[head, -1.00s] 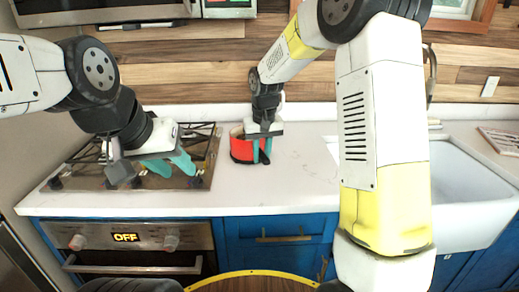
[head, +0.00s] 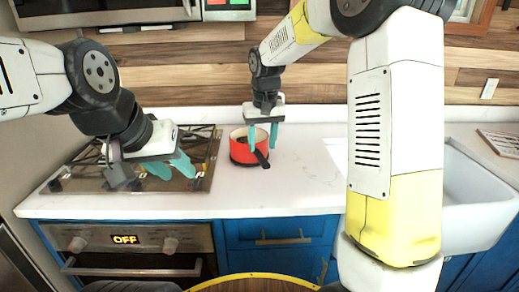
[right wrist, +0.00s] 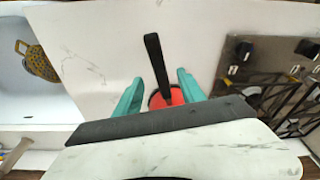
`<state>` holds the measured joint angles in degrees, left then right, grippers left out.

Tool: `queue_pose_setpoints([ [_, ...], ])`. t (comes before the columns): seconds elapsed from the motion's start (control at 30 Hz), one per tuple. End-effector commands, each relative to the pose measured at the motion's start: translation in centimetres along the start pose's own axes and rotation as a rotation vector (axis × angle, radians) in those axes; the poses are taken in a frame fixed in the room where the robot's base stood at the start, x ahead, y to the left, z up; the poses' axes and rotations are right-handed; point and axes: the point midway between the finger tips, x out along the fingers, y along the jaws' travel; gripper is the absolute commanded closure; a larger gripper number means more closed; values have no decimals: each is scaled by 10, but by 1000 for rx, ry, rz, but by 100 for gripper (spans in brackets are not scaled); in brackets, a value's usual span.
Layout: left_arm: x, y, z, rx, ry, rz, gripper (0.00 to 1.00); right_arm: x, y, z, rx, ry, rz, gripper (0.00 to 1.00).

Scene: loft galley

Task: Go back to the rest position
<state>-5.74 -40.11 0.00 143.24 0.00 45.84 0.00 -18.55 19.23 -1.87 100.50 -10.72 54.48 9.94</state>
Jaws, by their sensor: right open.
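My right gripper (head: 263,137) is open above the red pot (head: 240,152) on the white counter. Its teal fingers also show in the right wrist view (right wrist: 158,96), spread on either side of the pot's black handle (right wrist: 155,62), with a gap to it. The red pot body (right wrist: 176,97) is partly hidden there by the gripper. My left gripper (head: 171,168) hangs over the stove; its teal fingers appear close together in the head view, and their gap is unclear.
The gas stove (head: 200,180) with black grates is at the left, above an oven (head: 140,240) whose display reads OFF. A white sink (head: 470,190) is at the right, partly behind my right arm. A yellow perforated object (right wrist: 38,62) is in the sink. Counter around the pot is clear.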

Motion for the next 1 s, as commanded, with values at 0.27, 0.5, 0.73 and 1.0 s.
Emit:
queue_pose_setpoints([
  [0.27, 0, 0, 0, 0, 0, 0, 64, -33, 5, 8, 9, 16, -8, 53],
  [0.5, 0, 0, 0, 0, 0, 0, 64, -89, 32, 74, 55, 123, -55, 53],
  [0.73, 0, 0, 0, 0, 0, 0, 64, -122, 47, 160, 105, 255, -93, 53],
  [1.0, 0, 0, 0, 0, 0, 0, 64, -124, 48, 236, 148, 380, -109, 53],
])
